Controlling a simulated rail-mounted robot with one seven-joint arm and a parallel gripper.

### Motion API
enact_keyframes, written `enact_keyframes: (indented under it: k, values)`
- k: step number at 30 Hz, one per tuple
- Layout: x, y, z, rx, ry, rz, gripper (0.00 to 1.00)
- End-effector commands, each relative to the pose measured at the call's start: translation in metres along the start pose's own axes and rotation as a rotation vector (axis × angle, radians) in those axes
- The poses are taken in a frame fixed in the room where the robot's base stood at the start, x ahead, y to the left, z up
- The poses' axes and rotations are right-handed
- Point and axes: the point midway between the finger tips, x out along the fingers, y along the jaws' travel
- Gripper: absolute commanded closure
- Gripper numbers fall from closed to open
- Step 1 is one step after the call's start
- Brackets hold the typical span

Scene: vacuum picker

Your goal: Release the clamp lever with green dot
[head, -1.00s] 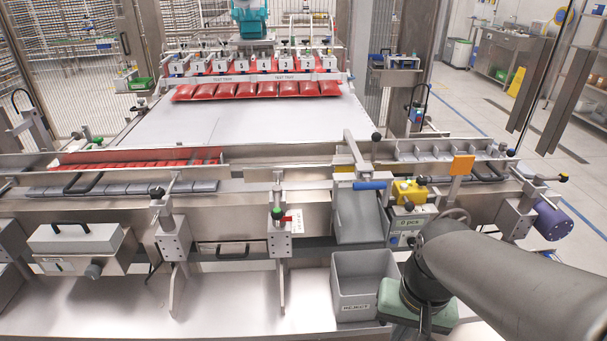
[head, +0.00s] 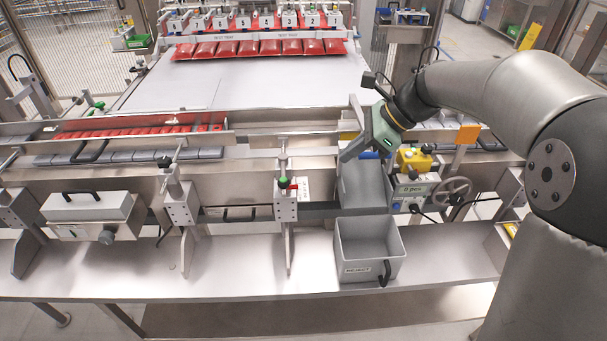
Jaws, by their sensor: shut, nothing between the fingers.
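The clamp with the green dot (head: 284,182) stands on the front rail, left of the grey chute. It has an upright metal post, a grey block and a small red part beside the dot. My gripper (head: 345,156) is shut and empty. It is to the right of this clamp and higher in the picture, apart from it, with its fingers pointing down and left over the top of the chute. A similar clamp with a black knob (head: 164,162) stands further left on the rail.
A grey reject bin (head: 368,270) sits on the lower shelf below the chute (head: 364,190). A yellow device (head: 413,160) and a handwheel (head: 452,191) are right of the chute. A grey box with a handle (head: 88,207) is at left. The shelf left of the bin is clear.

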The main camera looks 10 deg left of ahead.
Motion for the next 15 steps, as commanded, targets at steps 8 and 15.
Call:
enact_keyframes:
  k: [8,15]
  values:
    - [0.019,0.001,0.000,-0.002,0.000,0.004,1.00]
    - [0.069,0.001,0.000,-0.001,0.002,0.005,1.00]
